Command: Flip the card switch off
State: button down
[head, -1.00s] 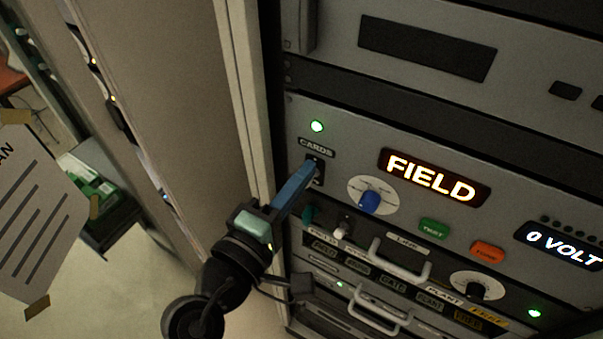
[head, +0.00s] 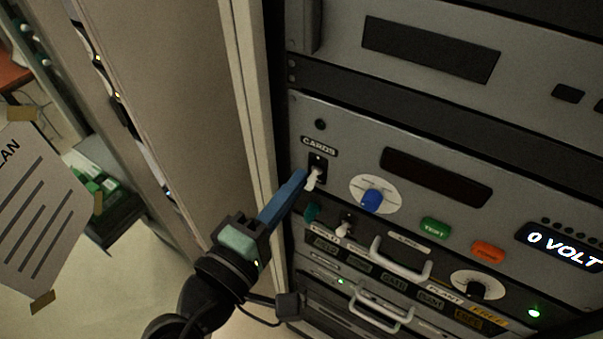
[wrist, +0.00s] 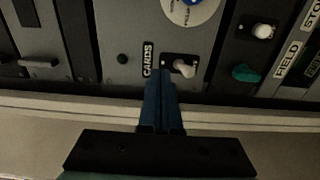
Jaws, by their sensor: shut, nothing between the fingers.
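The card switch (head: 312,180) is a white toggle on a black plate below the "CARDS" label (head: 319,146) on the grey rack panel. Its lever tilts downward in the head view. The lamp (head: 320,124) above the label is dark, and the display (head: 435,177) to the right is blank. My gripper (head: 302,174) is shut and empty, its blue fingers at the lower left of the lever, very close; I cannot tell if they touch it. In the wrist view the fingertips (wrist: 162,74) lie beside the white lever (wrist: 184,68).
A blue knob (head: 371,200) is just right of the switch, with green (head: 435,228) and orange (head: 487,251) buttons further right. Another white toggle (head: 344,228) and handles sit below. The rack's pale side post (head: 247,120) stands left of the panel.

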jog(key=shift+v, duration=2.45)
